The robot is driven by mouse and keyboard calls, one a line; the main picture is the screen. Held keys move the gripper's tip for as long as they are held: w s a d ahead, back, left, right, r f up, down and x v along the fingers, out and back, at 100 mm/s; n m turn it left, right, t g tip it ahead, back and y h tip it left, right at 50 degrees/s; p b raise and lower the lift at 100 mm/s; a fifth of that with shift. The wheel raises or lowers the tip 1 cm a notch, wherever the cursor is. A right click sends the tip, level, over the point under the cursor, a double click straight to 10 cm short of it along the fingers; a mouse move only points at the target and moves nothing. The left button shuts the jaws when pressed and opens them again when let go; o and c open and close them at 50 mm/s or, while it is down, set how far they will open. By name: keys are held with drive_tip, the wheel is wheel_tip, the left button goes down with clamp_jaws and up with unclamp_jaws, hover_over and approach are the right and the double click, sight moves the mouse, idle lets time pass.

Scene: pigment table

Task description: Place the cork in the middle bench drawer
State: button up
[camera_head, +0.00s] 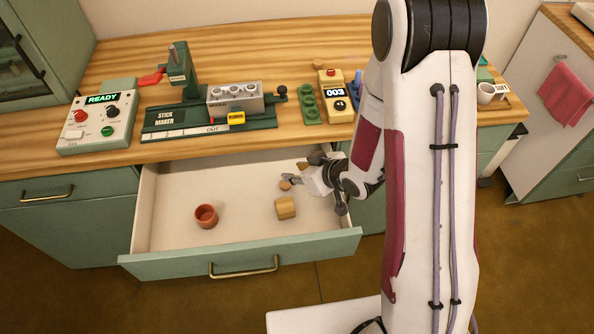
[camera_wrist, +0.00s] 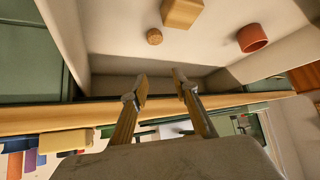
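The middle bench drawer (camera_head: 170,236) is pulled open. A small round tan piece that looks like the cork (camera_head: 285,184) lies on its floor. The cork also shows in the wrist view (camera_wrist: 155,37), beyond my fingertips and apart from them. My gripper (camera_head: 291,178) is over the right part of the drawer. In the wrist view my gripper (camera_wrist: 160,80) has its two fingers spread with nothing between them. In the head view the fingertips partly overlap the cork's surroundings, so the exact gap is hard to tell.
A wooden block (camera_head: 285,208) and a terracotta cup (camera_head: 206,216) are also in the drawer. The bench top (camera_head: 300,60) overhangs behind it, carrying a stick maker (camera_head: 210,118) and a control box (camera_head: 97,122). The drawer's left floor is clear.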

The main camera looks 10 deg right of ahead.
idle(0.3)
drive_tip(key=s+d+r+m+h, duration=0.25)
drive_tip(key=d+r, duration=0.25)
drive_tip(key=r, duration=0.4)
drive_tip(key=s+d+r+m+h, duration=0.1)
drive_tip(key=s+d+r+h, duration=0.15)
drive_tip(key=d+r, duration=0.45)
drive_tip(key=s+a+r+m+g, duration=0.1)
drive_tip(key=s+r, duration=0.5)
drive_tip(key=s, duration=0.4)
drive_tip(key=s+a+r+m, duration=0.2)
drive_tip(key=s+r, duration=0.5)
drive_tip(key=s, duration=0.3)
drive_tip(key=shift+g, duration=0.4)
